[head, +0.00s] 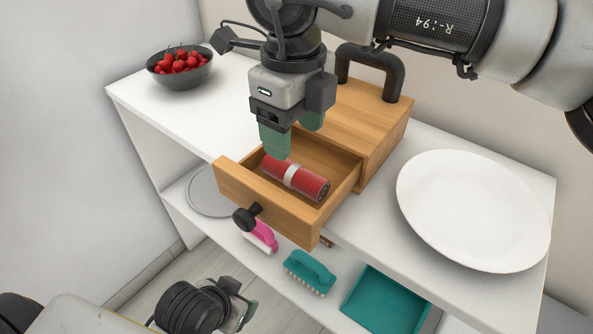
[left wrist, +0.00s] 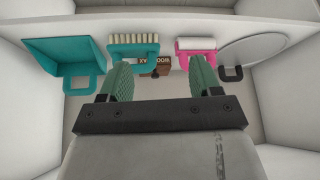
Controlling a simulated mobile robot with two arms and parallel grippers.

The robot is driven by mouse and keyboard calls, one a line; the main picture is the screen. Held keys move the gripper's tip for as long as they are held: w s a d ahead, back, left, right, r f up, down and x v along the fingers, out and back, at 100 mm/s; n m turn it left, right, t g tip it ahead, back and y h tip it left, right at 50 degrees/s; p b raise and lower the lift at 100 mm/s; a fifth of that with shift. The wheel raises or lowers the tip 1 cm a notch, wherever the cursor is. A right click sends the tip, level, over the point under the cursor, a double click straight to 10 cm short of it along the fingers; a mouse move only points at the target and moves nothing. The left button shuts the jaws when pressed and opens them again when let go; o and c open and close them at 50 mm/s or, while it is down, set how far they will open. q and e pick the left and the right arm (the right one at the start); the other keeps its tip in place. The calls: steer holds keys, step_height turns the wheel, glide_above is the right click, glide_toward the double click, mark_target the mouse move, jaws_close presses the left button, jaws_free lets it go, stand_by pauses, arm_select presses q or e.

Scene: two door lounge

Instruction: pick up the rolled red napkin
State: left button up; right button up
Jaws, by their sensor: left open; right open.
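The rolled red napkin (head: 309,184) with a pale band lies in the open wooden drawer (head: 240,187), in the head view. My right gripper (head: 292,138) is open and points down just above the drawer, over the left end of the napkin. Its green fingers hide part of the drawer's inside, and I cannot tell whether they touch the napkin. My left gripper (left wrist: 161,82) is open and empty in the left wrist view, facing the lower shelf. In the head view the left arm shows low at the bottom left.
A bowl of red fruit (head: 179,66) and a white plate (head: 474,210) stand on the shelf top. A teal brush (head: 310,271), a pink-handled tool (head: 262,236), a teal dustpan (head: 385,302) and a round grey disc (head: 205,192) are below.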

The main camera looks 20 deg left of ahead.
mark_target(291, 166)
step_height(291, 166, down, 3)
steer(key=shift+r, duration=0.2)
steer(key=f, duration=0.2)
steer(key=f+b, duration=0.1)
steer(key=f, duration=0.1)
steer(key=shift+s+a+f+b, duration=0.1)
steer(key=shift+s+a+b, duration=0.1)
steer(key=shift+b, duration=0.1)
steer(key=shift+f, duration=0.2)
arm_select(q)
steer(key=w+d+r+t+h, duration=0.1)
steer(key=w+d+r+t, duration=0.1)
steer(key=w+t, duration=0.2)
steer(key=shift+w+r+t, duration=0.4)
steer(key=shift+w, duration=0.65)
steer(key=shift+d, duration=0.1)
arm_select(e)
steer(key=c, duration=1)
